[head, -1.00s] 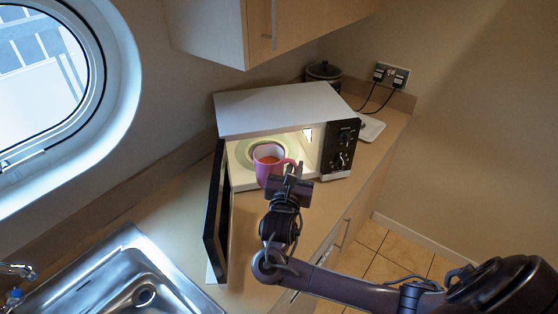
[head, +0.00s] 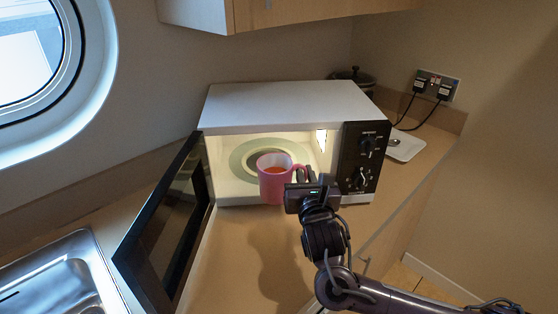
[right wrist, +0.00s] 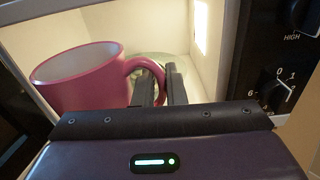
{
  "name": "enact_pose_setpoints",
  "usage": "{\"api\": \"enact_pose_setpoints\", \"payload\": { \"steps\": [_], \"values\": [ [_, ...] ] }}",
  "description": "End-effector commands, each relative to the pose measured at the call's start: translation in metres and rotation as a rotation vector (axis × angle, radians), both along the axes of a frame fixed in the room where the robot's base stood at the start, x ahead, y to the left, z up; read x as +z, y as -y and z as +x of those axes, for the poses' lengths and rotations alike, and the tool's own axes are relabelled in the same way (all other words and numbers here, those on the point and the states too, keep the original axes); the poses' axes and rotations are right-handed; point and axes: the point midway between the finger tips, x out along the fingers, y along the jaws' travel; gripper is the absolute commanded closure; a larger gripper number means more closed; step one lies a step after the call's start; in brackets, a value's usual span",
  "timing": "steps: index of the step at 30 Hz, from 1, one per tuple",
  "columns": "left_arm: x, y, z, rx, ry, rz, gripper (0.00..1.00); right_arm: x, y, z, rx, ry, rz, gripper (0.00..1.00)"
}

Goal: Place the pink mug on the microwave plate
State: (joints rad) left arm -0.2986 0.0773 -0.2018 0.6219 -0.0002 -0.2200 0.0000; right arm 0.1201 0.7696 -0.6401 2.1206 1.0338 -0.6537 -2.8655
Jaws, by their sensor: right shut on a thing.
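The pink mug (head: 272,184) is upright at the open front of the microwave (head: 285,110), with a brownish-orange content visible inside. My right gripper (head: 304,181) is shut on its handle, at the mug's right side. The right wrist view shows the mug (right wrist: 85,82) at the left, with its handle at the fingers (right wrist: 160,85). The round microwave plate (head: 241,160) lies inside, behind and left of the mug, which partly covers it. I cannot tell whether the mug touches the microwave floor. My left gripper is not in view.
The microwave door (head: 168,225) stands open to the left. The control panel (head: 364,160) is close to the right of my gripper. A sink (head: 60,275) is at lower left, and a small white tray (head: 403,146) lies right of the microwave.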

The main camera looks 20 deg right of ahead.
Motion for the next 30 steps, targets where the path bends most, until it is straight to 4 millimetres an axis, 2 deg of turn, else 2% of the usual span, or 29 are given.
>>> {"api": "enact_pose_setpoints", "payload": {
  "steps": [5,15,21,25,30],
  "values": [
    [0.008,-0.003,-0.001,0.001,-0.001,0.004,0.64,0.007,0.012,0.030,-0.004,0.007,-0.001,1.00],
    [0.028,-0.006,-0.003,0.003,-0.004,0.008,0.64,0.007,0.039,0.110,-0.005,0.007,0.004,1.00],
    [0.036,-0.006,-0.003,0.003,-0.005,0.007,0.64,0.005,0.052,0.150,-0.003,0.005,0.003,1.00],
    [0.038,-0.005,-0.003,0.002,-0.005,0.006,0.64,0.004,0.056,0.163,-0.001,0.006,0.003,1.00],
    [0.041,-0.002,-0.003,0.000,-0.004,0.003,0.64,-0.002,0.058,0.168,-0.002,0.003,0.004,1.00]
  ]
}}
